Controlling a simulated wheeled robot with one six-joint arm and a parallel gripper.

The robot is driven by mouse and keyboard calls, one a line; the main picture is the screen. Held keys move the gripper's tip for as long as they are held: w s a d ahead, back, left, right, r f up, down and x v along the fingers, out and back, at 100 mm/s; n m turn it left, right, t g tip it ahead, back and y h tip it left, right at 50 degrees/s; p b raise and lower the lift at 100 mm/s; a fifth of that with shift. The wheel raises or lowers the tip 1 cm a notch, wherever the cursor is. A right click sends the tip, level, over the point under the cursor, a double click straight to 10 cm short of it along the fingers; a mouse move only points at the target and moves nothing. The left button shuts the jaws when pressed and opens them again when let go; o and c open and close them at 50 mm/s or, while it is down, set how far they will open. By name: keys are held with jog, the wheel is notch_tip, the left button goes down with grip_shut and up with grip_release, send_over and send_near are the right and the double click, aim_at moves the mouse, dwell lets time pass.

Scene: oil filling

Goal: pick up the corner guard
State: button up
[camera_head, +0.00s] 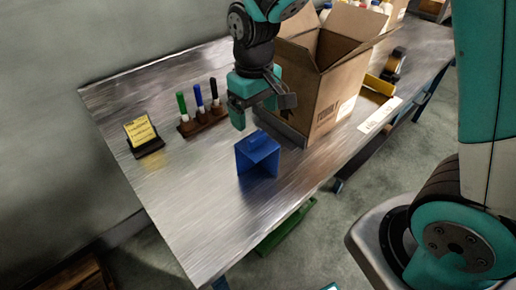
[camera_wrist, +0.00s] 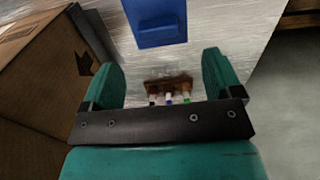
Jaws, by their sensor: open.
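The corner guard (camera_head: 258,155) is a blue angled piece with a small raised tab on top. It stands on the metal table in the head view, in front of the cardboard box. In the wrist view the blue corner guard (camera_wrist: 155,22) shows at the top, beyond the fingertips and cut off by the frame edge. My gripper (camera_head: 262,112) has teal fingers and hangs just above and behind the guard. In the wrist view my gripper (camera_wrist: 165,75) is open, with nothing between its fingers.
An open cardboard box (camera_head: 325,85) stands close on the right of my gripper. A marker holder (camera_head: 203,122) with several markers and a yellow note pad on a stand (camera_head: 143,136) are on the left. The metal table (camera_head: 195,205) is bare towards its front left.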

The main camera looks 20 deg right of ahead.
aim_at(257, 135)
notch_tip(257, 135, down, 8)
jog(key=shift+s+d+r+p, duration=0.15)
jog(key=shift+p, duration=0.3)
jog(key=shift+c, duration=0.4)
jog(key=c, duration=1.2)
